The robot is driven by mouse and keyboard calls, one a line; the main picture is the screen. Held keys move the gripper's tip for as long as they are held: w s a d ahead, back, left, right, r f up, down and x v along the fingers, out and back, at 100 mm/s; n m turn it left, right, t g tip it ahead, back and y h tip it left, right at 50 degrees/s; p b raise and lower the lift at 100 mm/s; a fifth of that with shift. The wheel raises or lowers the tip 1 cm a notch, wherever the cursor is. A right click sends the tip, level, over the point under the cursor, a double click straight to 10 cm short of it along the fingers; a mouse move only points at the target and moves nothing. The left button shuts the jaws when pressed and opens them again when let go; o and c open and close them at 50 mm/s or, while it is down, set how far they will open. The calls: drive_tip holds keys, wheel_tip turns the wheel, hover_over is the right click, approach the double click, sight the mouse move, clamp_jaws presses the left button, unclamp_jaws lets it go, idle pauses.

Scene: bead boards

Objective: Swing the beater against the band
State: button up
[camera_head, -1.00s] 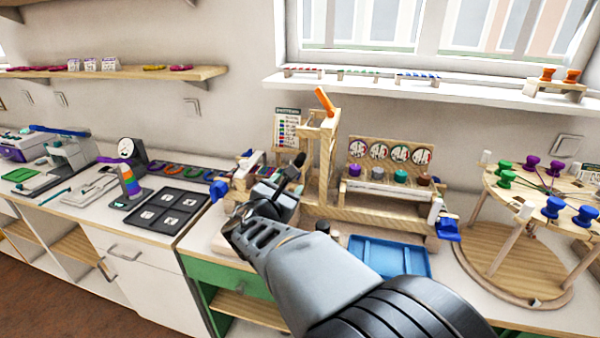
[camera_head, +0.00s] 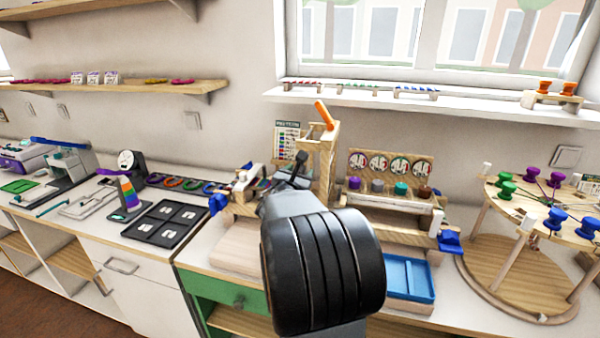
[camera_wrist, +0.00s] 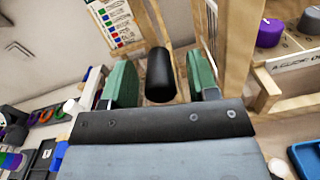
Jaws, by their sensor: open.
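A wooden frame with an upright post (camera_head: 328,160) and an orange lever (camera_head: 324,114) on top stands on the bench. A black cylindrical handle (camera_wrist: 160,76) stands in front of it, which I take to be the beater's grip. My gripper (camera_wrist: 160,85) is open, with its green pads either side of this handle and gaps showing on both sides. In the head view my arm hides most of the gripper and the frame's lower middle. I cannot make out the band for certain.
A rack of colored spools (camera_head: 377,186) stands right of the post. A blue tray (camera_head: 424,282) lies in front of it. A round wooden stand with pegs (camera_head: 530,268) is at far right. A black tray (camera_head: 147,231) lies on the left counter.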

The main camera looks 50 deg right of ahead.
drive_tip(key=shift+w+d, duration=0.2)
drive_tip(key=shift+d, duration=0.3)
drive_tip(key=shift+c, duration=0.2)
clamp_jaws()
